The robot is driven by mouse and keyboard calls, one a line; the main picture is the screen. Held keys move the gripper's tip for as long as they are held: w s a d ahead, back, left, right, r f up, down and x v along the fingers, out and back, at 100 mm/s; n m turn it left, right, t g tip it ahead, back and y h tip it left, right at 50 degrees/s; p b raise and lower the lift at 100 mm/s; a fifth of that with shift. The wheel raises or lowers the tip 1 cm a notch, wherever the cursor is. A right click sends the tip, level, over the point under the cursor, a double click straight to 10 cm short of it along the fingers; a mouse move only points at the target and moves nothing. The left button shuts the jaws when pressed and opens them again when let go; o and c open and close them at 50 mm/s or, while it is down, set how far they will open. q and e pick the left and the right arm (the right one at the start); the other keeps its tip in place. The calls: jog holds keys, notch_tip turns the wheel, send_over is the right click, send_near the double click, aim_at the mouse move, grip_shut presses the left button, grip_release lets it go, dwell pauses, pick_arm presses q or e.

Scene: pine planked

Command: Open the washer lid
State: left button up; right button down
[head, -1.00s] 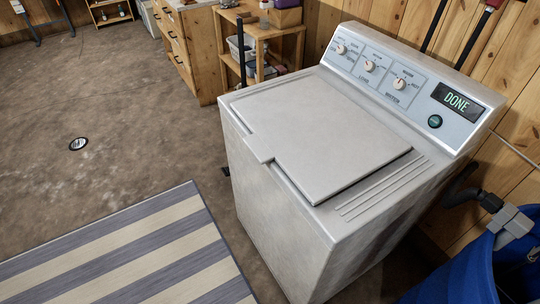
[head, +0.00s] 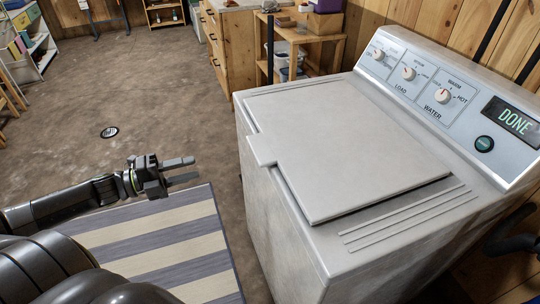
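The washer (head: 300,250) is a white top-loader at the right of the head view. Its lid (head: 340,140) lies flat and closed on top. A small handle tab (head: 261,150) juts from the lid's left edge. The display (head: 511,122) on the control panel reads DONE. My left gripper (head: 190,172) is to the left of the washer, over the striped rug, apart from the tab. Its two fingers point right, with a gap between them and nothing held. My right gripper is not in view.
A striped rug (head: 170,245) lies on the floor left of the washer. A wooden drawer cabinet (head: 228,45) and a shelf (head: 310,38) stand behind it. The floor between is clear.

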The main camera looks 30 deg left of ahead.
pick_arm(q)
jog(key=x, duration=1.7)
jog(key=shift+a, duration=0.1)
jog(key=shift+c, duration=0.3)
grip_shut()
